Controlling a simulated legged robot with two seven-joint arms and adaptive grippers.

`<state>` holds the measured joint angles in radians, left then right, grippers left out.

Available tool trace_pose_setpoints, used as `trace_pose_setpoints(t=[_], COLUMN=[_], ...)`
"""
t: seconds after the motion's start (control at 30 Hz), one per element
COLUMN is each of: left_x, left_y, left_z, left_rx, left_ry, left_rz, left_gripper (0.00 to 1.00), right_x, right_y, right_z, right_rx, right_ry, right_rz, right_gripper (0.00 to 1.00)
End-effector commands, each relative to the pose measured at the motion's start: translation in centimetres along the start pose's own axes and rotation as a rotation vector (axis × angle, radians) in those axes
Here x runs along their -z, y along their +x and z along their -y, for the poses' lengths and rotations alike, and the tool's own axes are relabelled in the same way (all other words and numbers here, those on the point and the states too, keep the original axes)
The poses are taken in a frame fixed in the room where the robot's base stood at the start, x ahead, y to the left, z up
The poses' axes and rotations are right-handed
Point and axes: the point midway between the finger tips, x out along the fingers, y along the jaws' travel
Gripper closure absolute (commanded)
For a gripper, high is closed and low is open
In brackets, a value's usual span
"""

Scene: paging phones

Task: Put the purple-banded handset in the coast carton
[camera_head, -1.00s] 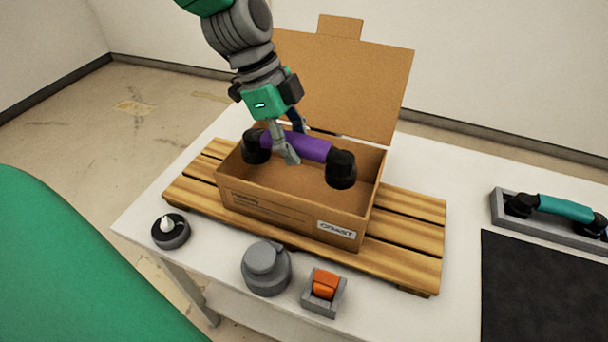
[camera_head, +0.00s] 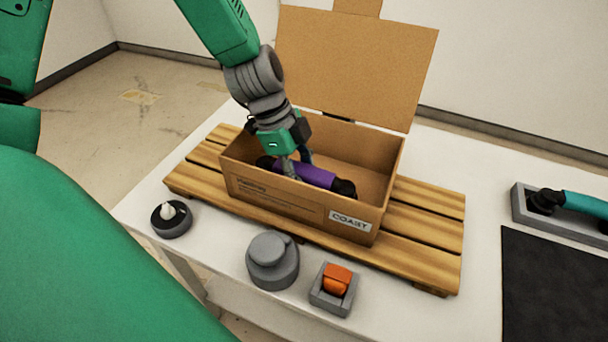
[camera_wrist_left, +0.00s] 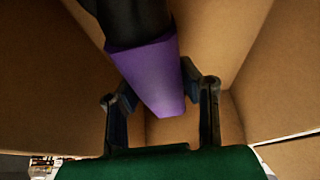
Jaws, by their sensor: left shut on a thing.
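The purple-banded handset (camera_head: 308,176) is down inside the open coast carton (camera_head: 290,205), below its rim, with a black end at each side of the purple grip. My left gripper (camera_head: 297,172) reaches into the carton from above and is shut on the purple grip. In the left wrist view the purple grip (camera_wrist_left: 150,75) passes between the two fingers (camera_wrist_left: 160,105), with carton walls around it. Whether the handset touches the carton floor is hidden by the front wall. My right gripper is not in view.
The carton stands on a wooden pallet (camera_head: 425,240) on a white table, its lid (camera_head: 355,65) raised at the back. A candle-like item (camera_head: 171,218), a round grey device (camera_head: 272,260) and an orange switch (camera_head: 336,280) stand in front. A teal handset (camera_head: 580,205) lies at right.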

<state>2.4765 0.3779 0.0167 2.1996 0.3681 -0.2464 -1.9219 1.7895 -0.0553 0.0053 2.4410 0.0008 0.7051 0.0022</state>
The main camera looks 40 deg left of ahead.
Motion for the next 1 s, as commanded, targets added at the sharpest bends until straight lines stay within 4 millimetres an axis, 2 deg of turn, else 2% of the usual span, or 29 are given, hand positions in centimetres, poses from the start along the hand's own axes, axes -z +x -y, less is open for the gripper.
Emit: trace_pose_setpoints(t=[0.2,0.37,0.4,0.43,0.77,0.87,1.0], left_x=[0.5,-0.1,-0.2,-0.2,-0.1,0.1,0.5], left_y=[0.2,0.5,0.5,0.4,0.3,-0.5,-2.9], left_z=[-0.1,0.0,0.0,0.0,0.0,0.1,0.0], left_rx=[0.003,0.002,0.001,0.001,0.001,0.003,0.007], left_ry=[0.005,0.002,0.002,0.002,0.002,0.003,0.005], left_rz=[0.006,0.001,0.000,0.000,0.000,0.000,0.003], left_gripper=[1.00,1.00,0.60,0.50,0.49,0.49,0.49], right_x=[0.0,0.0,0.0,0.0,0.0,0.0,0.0], right_y=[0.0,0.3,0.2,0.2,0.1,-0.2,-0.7], right_z=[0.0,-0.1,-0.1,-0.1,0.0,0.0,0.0], right_rx=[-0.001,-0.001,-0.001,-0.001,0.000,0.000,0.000], right_ry=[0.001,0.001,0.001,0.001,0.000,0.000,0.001], right_rz=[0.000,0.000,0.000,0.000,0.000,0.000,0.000], right_gripper=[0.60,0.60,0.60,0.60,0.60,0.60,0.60])
